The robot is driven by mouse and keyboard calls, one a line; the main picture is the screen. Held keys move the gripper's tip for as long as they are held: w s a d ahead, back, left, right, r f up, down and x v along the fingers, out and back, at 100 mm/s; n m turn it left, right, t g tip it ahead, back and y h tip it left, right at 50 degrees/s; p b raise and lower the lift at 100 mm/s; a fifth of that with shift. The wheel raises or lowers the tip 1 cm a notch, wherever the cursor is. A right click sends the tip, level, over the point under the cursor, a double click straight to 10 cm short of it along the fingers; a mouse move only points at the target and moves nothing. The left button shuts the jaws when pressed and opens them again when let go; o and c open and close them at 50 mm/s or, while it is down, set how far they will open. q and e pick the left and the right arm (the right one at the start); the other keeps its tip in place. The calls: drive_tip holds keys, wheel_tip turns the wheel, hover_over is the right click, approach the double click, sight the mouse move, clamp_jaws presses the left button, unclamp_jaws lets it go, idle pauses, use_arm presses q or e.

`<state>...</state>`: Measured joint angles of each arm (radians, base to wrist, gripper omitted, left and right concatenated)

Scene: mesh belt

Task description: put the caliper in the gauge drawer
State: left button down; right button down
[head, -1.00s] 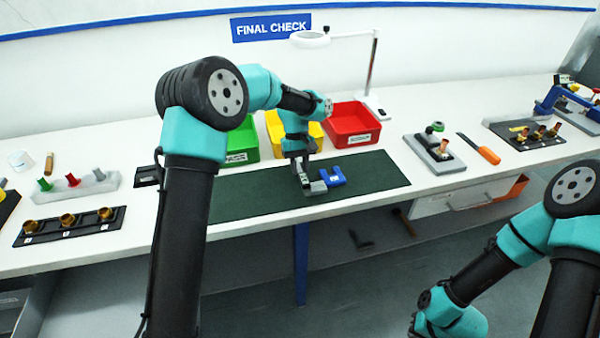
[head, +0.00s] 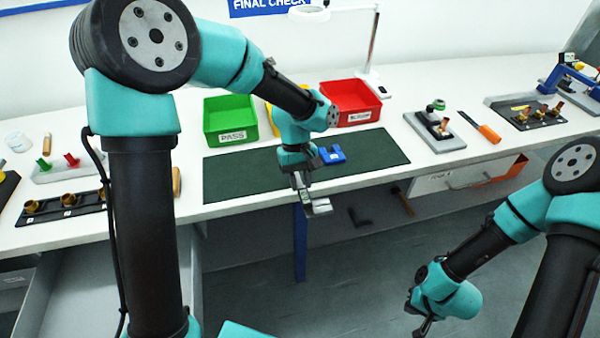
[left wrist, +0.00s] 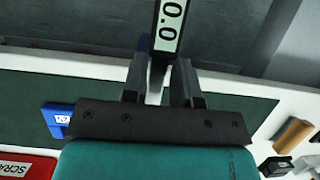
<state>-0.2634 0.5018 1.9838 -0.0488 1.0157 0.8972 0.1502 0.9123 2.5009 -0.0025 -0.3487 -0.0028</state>
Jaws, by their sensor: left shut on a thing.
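My left gripper (head: 304,194) is shut on the caliper (head: 319,206) and holds it just past the bench's front edge, above the floor. Most of the caliper is hidden or out of frame. A drawer (head: 460,182) with a white labelled front stands under the bench at right; its label is too small to read. Another open grey drawer (head: 45,290) is at lower left, partly behind my arm. My right gripper (head: 424,326) hangs low at right, fingers unclear.
A blue block (head: 332,155) lies on the green mat (head: 240,180). Green (head: 230,132) and red (head: 352,115) bins stand behind it, with a yellow one half hidden. An orange-handled tool (head: 488,133) and fixtures are at right. Open floor lies before the bench.

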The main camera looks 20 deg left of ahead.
idle(0.5)
use_arm(q)
drive_tip(key=w+a+r+m+y, duration=0.1)
drive_tip(key=w+a+r+m, duration=0.1)
drive_tip(key=r, duration=0.4)
drive_tip(key=w+a+r+m+y, duration=0.1)
drive_tip(key=w+a+r+m, duration=0.2)
drive_tip(key=w+r, duration=0.3)
drive_tip(key=shift+w+a+r+m, duration=0.35)
drive_tip(key=shift+r+m, duration=0.1)
drive_tip(key=shift+m, duration=0.15)
drive_tip(key=shift+s+a, duration=0.1)
